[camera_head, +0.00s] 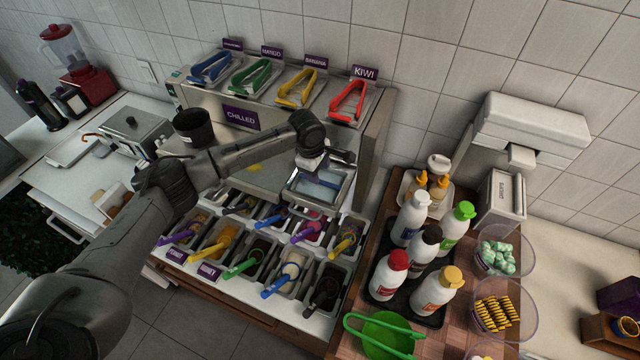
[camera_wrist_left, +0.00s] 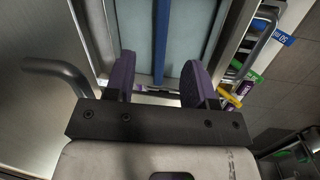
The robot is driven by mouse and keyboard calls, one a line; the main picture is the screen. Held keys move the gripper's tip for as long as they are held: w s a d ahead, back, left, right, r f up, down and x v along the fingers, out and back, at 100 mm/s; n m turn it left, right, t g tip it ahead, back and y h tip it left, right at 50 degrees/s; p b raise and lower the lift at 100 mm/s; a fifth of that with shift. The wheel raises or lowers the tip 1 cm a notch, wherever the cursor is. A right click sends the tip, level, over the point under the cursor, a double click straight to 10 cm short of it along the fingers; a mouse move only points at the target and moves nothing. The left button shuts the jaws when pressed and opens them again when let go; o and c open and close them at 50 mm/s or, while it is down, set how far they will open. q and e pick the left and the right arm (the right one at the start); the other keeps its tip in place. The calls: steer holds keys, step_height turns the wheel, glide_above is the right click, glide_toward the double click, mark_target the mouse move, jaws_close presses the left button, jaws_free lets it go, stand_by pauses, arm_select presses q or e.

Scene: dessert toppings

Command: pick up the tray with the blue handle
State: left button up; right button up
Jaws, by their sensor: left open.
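A rectangular metal tray (camera_head: 338,202) with a pale inside and a blue handle (camera_head: 316,180) lies at the back right end of the topping station. In the left wrist view the blue handle (camera_wrist_left: 161,40) runs as a straight bar over the pale tray (camera_wrist_left: 190,35). My left gripper (camera_head: 326,165) is just behind and above the tray in the head view. Its two purple fingers (camera_wrist_left: 160,82) are open, one on each side of the blue handle's line, with nothing held. I cannot tell the exact gap to the tray. My right gripper is not in view.
Several topping bins with coloured scoop handles (camera_head: 289,268) stand in front of the tray. The chilled unit (camera_head: 372,135) rises behind, with coloured tongs (camera_head: 296,88) on top. Sauce bottles (camera_head: 411,217) stand close on the right. A black cup (camera_head: 194,127) is at the left.

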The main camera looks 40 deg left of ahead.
arm_select(q)
steer(key=shift+w+f+p, duration=0.15)
steer(key=shift+f, duration=1.15)
steer(key=shift+w+f+p, duration=0.15)
steer(key=shift+f, duration=1.1)
steer(key=shift+c, duration=0.2)
jaws_close()
